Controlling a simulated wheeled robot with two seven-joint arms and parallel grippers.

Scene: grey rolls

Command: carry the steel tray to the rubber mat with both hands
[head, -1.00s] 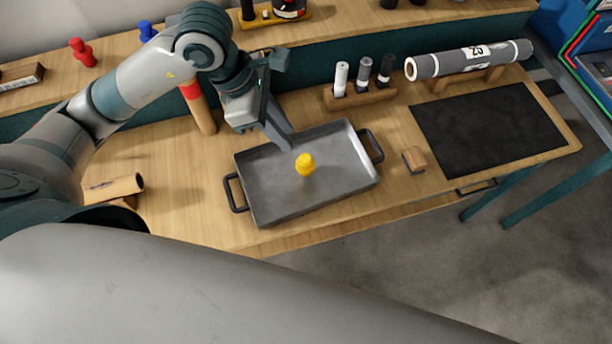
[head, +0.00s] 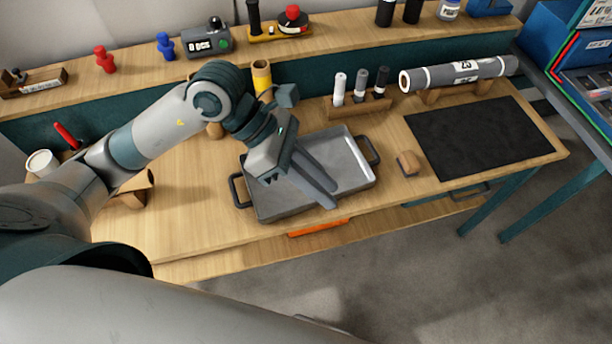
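The steel tray (head: 350,167) is a shallow grey pan with a dark handle at each end. It lies on the wooden table, a little askew. The rubber mat (head: 485,138) is a flat black sheet on the right part of the table, bare and apart from the tray. My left gripper (head: 333,197) reaches over the tray's middle and front rim. Its two fingers show apart, with nothing seen between them. I cannot tell whether they touch the tray. The yellow piece seen in the tray earlier is not visible now. My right gripper is not in view.
A small wooden block (head: 408,163) lies between tray and mat. A marker rack (head: 360,106) stands behind the tray, and a grey roll (head: 460,72) rests on a cradle behind the mat. An orange object (head: 318,228) shows at the table's front edge.

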